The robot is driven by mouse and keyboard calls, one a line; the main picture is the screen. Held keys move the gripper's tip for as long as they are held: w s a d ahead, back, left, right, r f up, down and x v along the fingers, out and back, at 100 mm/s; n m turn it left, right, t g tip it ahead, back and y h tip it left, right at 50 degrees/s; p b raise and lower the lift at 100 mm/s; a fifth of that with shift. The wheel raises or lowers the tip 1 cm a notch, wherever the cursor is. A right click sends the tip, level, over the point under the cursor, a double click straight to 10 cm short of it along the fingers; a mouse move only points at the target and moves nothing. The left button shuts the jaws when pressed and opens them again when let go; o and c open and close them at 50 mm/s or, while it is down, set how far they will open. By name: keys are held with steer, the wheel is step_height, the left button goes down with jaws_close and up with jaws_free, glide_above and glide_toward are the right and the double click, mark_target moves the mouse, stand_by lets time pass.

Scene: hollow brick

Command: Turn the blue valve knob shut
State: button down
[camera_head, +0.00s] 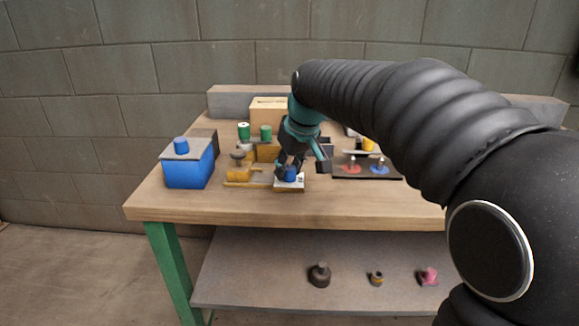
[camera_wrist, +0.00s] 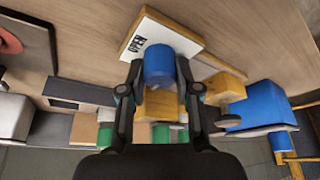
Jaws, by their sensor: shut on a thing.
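The blue valve knob (camera_head: 291,175) stands on a small white-topped plate (camera_head: 289,188) near the front middle of the bench. In the wrist view the knob (camera_wrist: 159,64) is a blue cylinder in front of the plate (camera_wrist: 184,46), whose face reads "OPEN" at one end. My gripper (camera_head: 287,170) reaches down from above, its dark fingers on either side of the knob. In the wrist view my gripper (camera_wrist: 160,88) is shut on the knob. The knob's far side and part of the plate are hidden, and I see no pointer mark on the knob.
A blue box (camera_head: 188,166) stands at the left, and yellow blocks (camera_head: 240,176) sit close left of the plate. A dark board (camera_head: 367,172) with red and blue discs lies to the right. Green cylinders (camera_head: 265,131) stand behind. The bench's front strip (camera_head: 240,208) is clear.

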steer(key=c, duration=0.8)
jaws_free()
steer(key=v, duration=1.2)
steer(key=shift+a, duration=0.1)
steer(key=s+d+f+m+h, duration=0.1)
steer(key=s+d+f+m, duration=0.1)
steer(key=s+d+f, duration=0.2)
steer(key=s+d+f+m+t, duration=0.1)
steer(key=s+d+f+m, duration=0.1)
steer(key=s+d+f, duration=0.3)
steer(key=s+d+f+m+h, duration=0.1)
steer(key=s+d+f+m, duration=0.1)
steer(key=s+d+f, duration=0.3)
steer(key=s+f, duration=0.4)
steer(key=s, duration=0.6)
steer(key=shift+s+d+f+m+t+h, duration=0.2)
steer(key=shift+f+m+t+h, duration=0.1)
steer(key=shift+f+t, duration=0.1)
